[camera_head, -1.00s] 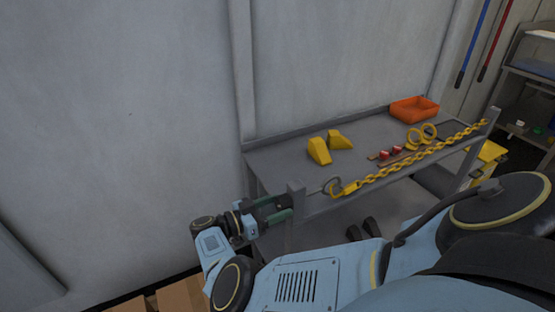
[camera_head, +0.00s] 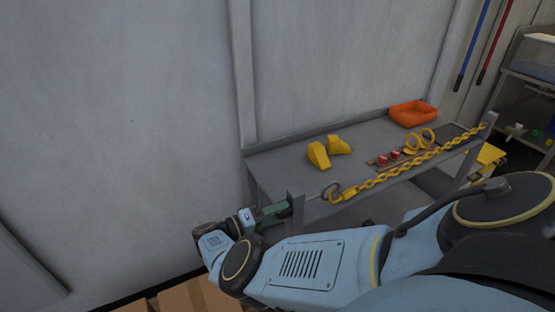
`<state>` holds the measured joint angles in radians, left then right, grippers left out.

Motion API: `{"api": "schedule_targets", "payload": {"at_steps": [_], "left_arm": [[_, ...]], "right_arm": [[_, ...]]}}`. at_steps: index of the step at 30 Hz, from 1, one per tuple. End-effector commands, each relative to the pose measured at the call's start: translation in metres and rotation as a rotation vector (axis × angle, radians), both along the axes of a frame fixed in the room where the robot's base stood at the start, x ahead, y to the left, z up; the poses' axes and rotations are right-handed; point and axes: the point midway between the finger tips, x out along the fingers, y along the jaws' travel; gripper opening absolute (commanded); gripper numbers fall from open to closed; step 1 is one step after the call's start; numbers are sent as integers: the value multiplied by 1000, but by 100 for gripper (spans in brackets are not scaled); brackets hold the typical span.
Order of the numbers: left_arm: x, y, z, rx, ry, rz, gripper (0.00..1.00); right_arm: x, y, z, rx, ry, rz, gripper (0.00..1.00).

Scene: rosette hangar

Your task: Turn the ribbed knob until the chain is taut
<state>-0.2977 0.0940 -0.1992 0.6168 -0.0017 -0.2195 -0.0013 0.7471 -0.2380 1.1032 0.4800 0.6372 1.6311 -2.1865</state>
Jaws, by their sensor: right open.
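The yellow chain (camera_head: 410,162) runs from a hook and ring (camera_head: 332,191) near the left post up to the right post (camera_head: 489,120) along the front of the grey table. It looks nearly straight, with little sag visible. My right gripper (camera_head: 275,210) is at the outer, left side of the left post (camera_head: 297,203), its jaws open and its green finger pointing at the post. The ribbed knob is not clearly seen; the finger hides that spot, and I cannot tell whether the jaws touch it. My left gripper is out of view.
On the table (camera_head: 285,165) stand two yellow wedges (camera_head: 319,155), yellow rings (camera_head: 427,136), small red pieces (camera_head: 394,154) and an orange tray (camera_head: 413,113). A pale wall (camera_head: 120,120) rises behind. Cardboard (camera_head: 190,297) lies below my arm.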

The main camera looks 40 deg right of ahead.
Motion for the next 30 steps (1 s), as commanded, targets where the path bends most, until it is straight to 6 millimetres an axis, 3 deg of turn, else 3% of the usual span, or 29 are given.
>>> {"api": "schedule_targets", "payload": {"at_steps": [6,19,30], "left_arm": [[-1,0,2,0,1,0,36],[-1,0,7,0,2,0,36],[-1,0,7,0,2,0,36]], "right_arm": [[0,0,1,30,97,-1,60],[0,-1,0,203,643,-2,60],[0,0,0,220,698,-1,60]]}}
